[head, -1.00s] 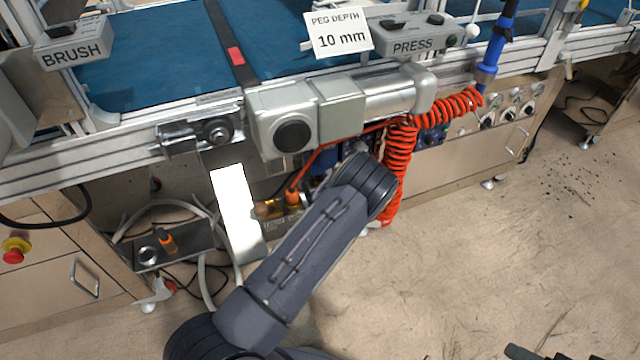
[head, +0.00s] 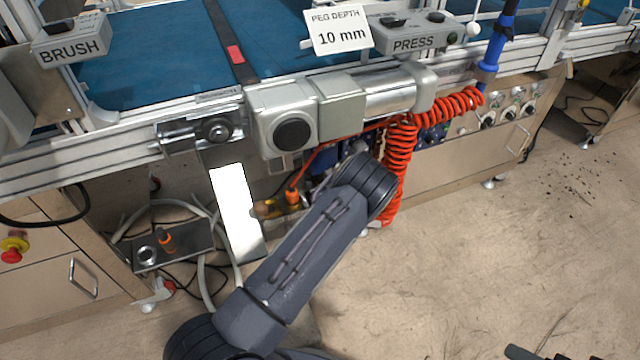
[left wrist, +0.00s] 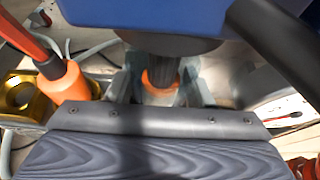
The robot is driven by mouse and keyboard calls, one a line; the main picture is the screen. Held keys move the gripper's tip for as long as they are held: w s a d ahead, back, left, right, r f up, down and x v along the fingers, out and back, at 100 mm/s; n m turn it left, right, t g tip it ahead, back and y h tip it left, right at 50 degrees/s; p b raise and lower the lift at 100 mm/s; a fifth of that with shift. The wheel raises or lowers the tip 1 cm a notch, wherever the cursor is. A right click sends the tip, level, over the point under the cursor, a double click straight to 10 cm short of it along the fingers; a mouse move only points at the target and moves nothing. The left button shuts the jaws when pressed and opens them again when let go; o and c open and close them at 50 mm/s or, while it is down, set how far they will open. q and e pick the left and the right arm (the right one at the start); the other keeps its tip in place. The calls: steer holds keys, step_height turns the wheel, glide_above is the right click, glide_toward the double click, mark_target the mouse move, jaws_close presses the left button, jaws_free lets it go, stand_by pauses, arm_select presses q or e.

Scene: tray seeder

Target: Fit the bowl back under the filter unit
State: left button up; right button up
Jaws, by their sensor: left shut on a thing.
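The blue filter unit (left wrist: 160,15) fills the top of the left wrist view, with a dark round underside. In the head view only a bit of blue shows behind my arm. My left gripper (left wrist: 162,88) is below that underside, its fingers on both sides of a dark, partly see-through piece that looks like the bowl (left wrist: 165,70). It is shut on this piece. An orange part shows at the piece, close under the unit. I cannot tell whether bowl and unit touch. In the head view my left forearm hides the gripper and bowl.
A brass fitting (left wrist: 18,95) with an orange plug (left wrist: 65,82) sits close left of the gripper. A coiled red hose (head: 398,165) hangs right of my arm. A white plate (head: 236,205) stands to its left. The conveyor frame (head: 110,130) runs above.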

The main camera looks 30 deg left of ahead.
arm_select(q)
steer(key=shift+f+b, duration=0.3)
steer(key=shift+f, duration=0.05)
stand_by(0.3)
steer(key=o, duration=1.1)
steer(key=p+v, duration=0.2)
steer(key=v, duration=0.5)
steer(key=shift+s+d+r, duration=0.2)
steer(key=shift+d+r, duration=0.05)
steer(key=shift+d, duration=0.05)
